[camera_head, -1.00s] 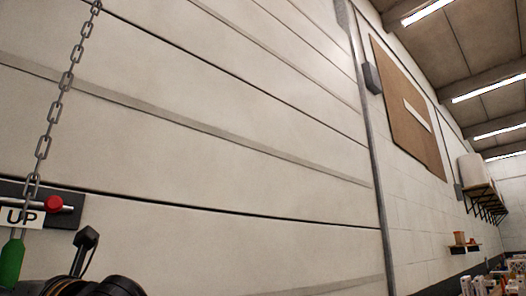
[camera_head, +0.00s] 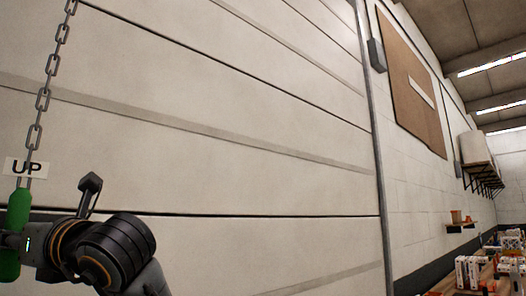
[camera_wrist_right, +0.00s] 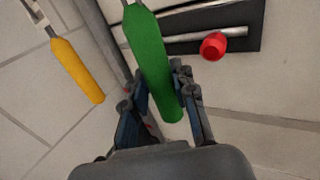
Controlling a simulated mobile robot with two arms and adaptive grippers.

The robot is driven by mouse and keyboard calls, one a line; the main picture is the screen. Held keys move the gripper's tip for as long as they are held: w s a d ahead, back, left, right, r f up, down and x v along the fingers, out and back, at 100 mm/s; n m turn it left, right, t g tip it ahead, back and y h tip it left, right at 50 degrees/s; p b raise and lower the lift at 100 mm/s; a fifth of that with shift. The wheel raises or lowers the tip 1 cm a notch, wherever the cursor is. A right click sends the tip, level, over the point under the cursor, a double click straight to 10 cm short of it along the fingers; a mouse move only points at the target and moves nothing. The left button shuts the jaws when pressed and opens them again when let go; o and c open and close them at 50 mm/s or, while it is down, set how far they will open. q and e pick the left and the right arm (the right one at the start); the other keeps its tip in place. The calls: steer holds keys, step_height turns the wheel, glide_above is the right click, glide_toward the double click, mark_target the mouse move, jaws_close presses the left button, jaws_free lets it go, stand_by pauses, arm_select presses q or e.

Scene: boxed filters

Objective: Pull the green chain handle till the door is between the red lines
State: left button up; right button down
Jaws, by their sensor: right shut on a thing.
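The green handle (camera_head: 18,210) hangs at the left edge in the head view, below a grey chain (camera_head: 44,98) and a white "UP" label (camera_head: 25,167). My right gripper (camera_head: 15,242) is shut on the handle's lower part. In the right wrist view, the handle (camera_wrist_right: 150,50) stands slightly tilted between the two fingers of my right gripper (camera_wrist_right: 157,88). The large pale panelled door (camera_head: 250,120) fills the middle of the head view, with a dark horizontal seam crossing it. I cannot make out red lines. My left gripper is out of view.
A yellow handle (camera_wrist_right: 77,70) hangs at the left in the right wrist view. A red knob (camera_wrist_right: 214,45) on a metal bar sits on a black plate (camera_wrist_right: 254,27) behind the green handle. Boxes (camera_head: 470,270) stand at the far lower right.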

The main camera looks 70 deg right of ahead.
arm_select(q)
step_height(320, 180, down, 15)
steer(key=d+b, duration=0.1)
steer(key=b, duration=1.4)
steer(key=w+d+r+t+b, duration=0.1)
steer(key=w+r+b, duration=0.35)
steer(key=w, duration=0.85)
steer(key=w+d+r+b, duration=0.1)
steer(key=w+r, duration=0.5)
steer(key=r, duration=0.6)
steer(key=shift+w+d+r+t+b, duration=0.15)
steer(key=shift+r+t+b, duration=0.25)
steer(key=shift+b, duration=0.3)
arm_select(e)
step_height(320, 180, down, 24)
